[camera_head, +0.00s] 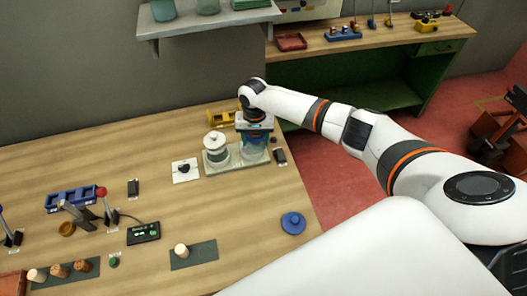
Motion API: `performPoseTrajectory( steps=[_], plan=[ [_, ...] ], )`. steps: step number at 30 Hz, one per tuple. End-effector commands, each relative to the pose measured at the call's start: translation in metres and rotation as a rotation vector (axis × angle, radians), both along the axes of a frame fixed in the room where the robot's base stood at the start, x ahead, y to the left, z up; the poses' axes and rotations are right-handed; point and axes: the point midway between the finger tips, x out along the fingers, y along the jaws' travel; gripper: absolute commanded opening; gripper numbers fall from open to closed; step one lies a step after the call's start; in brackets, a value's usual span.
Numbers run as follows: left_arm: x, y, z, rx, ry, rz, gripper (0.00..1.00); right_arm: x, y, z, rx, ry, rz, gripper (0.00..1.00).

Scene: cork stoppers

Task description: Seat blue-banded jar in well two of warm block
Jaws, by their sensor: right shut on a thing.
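The warm block (240,164) is a pale grey slab near the back right of the table. A jar with a white lid (215,146) stands on its left part. The blue-banded jar (253,150) is greenish and upright at the block's right part. My right gripper (254,129) comes down from above and is shut on its top, hiding most of the rim. I cannot tell whether the jar's base is fully down in the well. My left gripper is not in view.
A blue lid (293,222) lies near the table's right edge. A white pad (185,170) is left of the block, and a yellow object (221,118) is behind it. Cork stoppers (59,270) and a blue rack (71,198) are at left. A shelf (207,22) overhangs the back.

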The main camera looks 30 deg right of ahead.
Motion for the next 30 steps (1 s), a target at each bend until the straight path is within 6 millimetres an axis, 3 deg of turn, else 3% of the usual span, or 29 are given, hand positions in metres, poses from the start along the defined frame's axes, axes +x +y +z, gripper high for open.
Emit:
performPoseTrajectory(
  steps=[30],
  plan=[
    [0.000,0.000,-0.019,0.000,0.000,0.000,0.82,0.020,-0.001,0.000,0.000,-0.002,-0.001,0.24]
  ],
)
